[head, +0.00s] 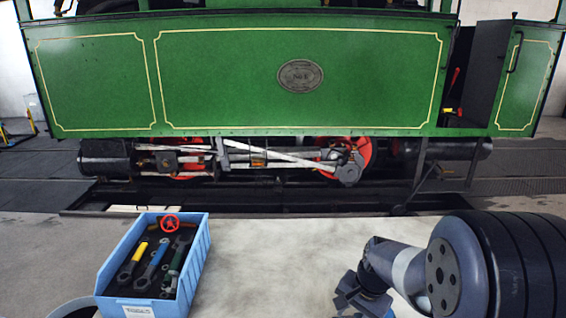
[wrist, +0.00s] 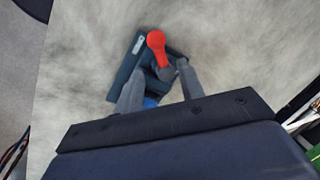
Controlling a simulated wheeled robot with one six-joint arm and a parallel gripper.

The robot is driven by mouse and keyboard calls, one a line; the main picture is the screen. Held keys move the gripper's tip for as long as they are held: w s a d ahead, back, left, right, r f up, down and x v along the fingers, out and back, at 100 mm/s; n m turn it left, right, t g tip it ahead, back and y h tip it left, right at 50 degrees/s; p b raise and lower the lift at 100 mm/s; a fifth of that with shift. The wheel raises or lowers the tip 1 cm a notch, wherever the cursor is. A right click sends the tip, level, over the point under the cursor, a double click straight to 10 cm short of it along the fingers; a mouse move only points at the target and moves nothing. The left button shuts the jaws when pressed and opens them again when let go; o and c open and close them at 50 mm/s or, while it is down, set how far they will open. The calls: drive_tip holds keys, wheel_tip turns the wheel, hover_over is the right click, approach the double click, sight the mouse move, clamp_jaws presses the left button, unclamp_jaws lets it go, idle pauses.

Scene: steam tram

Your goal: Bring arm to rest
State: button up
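My gripper (wrist: 158,80) points down over the pale worktop, its two grey fingers spread apart. Beyond and between the fingers lies a dark blue plate-like piece (wrist: 125,76) with a small white label and a red round-ended handle (wrist: 156,42). A bit of brighter blue shows between the fingers. I cannot tell whether a finger touches this piece. In the head view my gripper (head: 355,293) is low at the right of centre, with my arm folded in from the right; the red handle is hidden there.
A blue crate (head: 202,262) with several wrenches and a red handwheel (head: 169,223) stands left on the worktop (head: 265,265). A round rim (head: 72,308) shows at the lower left. The green tram (head: 220,75) stands behind. The worktop between crate and gripper is clear.

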drive_tip(key=f, duration=0.5)
drive_tip(key=shift+w+a, duration=0.3)
drive_tip(key=shift+a, duration=0.1)
drive_tip(key=shift+r+p, duration=0.1)
drive_tip(key=shift+p, duration=0.3)
drive_tip(key=shift+a+m, duration=0.1)
drive_tip(key=shift+m, duration=0.2)
drive_tip(key=shift+b, duration=0.3)
